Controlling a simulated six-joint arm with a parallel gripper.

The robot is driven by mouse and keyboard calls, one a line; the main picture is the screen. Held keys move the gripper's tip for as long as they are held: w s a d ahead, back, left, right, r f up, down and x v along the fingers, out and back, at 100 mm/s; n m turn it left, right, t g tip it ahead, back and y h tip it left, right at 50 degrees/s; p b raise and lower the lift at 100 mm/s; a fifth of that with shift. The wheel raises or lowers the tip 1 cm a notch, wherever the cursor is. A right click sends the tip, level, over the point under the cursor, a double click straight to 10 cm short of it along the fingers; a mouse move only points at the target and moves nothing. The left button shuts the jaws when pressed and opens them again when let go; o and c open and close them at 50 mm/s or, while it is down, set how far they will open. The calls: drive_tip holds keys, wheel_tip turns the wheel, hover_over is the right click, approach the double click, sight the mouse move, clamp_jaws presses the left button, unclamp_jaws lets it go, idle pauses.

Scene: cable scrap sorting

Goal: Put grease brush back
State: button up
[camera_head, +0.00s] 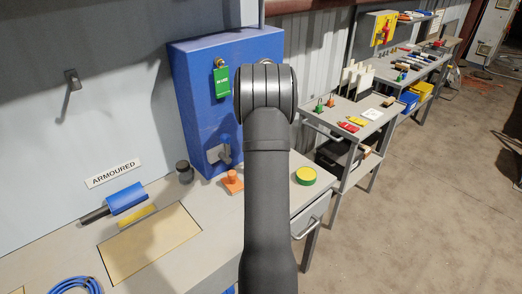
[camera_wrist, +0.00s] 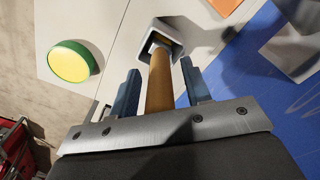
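My gripper (camera_wrist: 161,88) has one blue-grey finger on each side of the handle. Narrow gaps show between the handle and both fingers, so it looks open around the handle. In the head view my arm hides the gripper, the brush and the holder.
A yellow-and-green round tin (camera_head: 306,175) stands on the bench (camera_head: 215,230) right of my arm. An orange block with a knob (camera_head: 231,182) and a blue cabinet (camera_head: 200,120) are left of it. A blue roller (camera_head: 126,198) lies at left. A side table (camera_head: 340,112) stands beyond.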

wheel_tip(320, 180, up, 12)
drive_tip(key=shift+r, duration=0.2)
idle(0.4)
drive_tip(key=shift+f, duration=0.15)
wheel_tip(320, 180, down, 12)
drive_tip(key=shift+r, duration=1.95)
drive_tip(key=shift+f, duration=0.15)
